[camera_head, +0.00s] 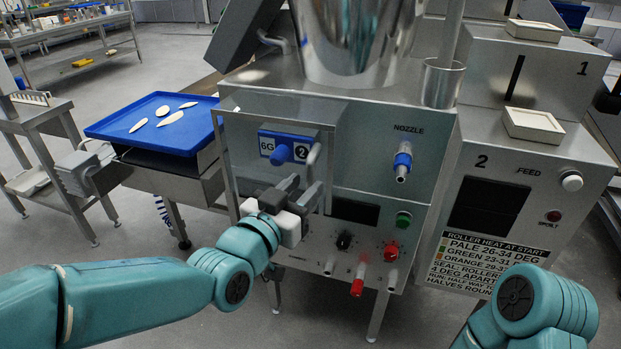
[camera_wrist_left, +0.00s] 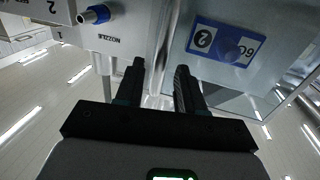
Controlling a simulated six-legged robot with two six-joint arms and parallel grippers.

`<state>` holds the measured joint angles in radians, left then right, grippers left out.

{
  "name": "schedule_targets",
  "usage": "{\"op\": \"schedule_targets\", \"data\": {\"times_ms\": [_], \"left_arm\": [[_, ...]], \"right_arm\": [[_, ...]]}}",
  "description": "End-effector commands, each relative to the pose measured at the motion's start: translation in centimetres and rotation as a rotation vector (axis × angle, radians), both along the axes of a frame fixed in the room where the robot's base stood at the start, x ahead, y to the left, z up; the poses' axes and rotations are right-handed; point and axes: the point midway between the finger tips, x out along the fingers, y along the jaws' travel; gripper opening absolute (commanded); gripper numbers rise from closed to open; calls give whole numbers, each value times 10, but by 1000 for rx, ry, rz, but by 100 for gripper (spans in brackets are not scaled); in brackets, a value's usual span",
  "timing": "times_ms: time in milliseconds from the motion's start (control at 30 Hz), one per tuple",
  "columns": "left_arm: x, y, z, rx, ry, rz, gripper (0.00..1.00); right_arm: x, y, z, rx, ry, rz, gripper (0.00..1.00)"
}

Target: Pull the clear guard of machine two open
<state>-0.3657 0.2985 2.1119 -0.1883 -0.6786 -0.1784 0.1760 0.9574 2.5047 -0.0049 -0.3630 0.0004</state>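The clear guard (camera_head: 240,140) of machine two is a see-through panel in a thin metal frame on the machine's front. A blue block (camera_head: 290,146) with labels "6G" and "2" shows at it, also in the left wrist view (camera_wrist_left: 227,42). I cannot tell whether the guard stands slightly ajar. My left gripper (camera_head: 300,190) is at the guard's lower right part. In the left wrist view its two fingers (camera_wrist_left: 160,82) are apart, with a metal bar (camera_wrist_left: 163,45) running between them and a gap visible. My right arm enters at lower right; its gripper is out of view.
A blue tray (camera_head: 155,127) with several pale pieces stands left. A feed unit (camera_head: 535,170) marked "2" stands right. Floor shows at left.

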Motion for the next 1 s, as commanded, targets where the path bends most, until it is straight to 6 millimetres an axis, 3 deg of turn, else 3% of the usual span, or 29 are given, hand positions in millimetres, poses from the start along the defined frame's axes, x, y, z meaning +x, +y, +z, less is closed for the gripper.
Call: {"op": "schedule_targets", "data": {"times_ms": [200,567,700,1000], "left_arm": [[25,-14,0,0,0,1,38],[30,-17,0,0,0,1,38],[30,-17,0,0,0,1,0],[29,-16,-1,1,-1,-5,0]], "right_arm": [[0,0,2,0,0,0,43],[0,0,2,0,0,0,43],[0,0,2,0,0,0,43],[0,0,0,0,0,0,43]]}}
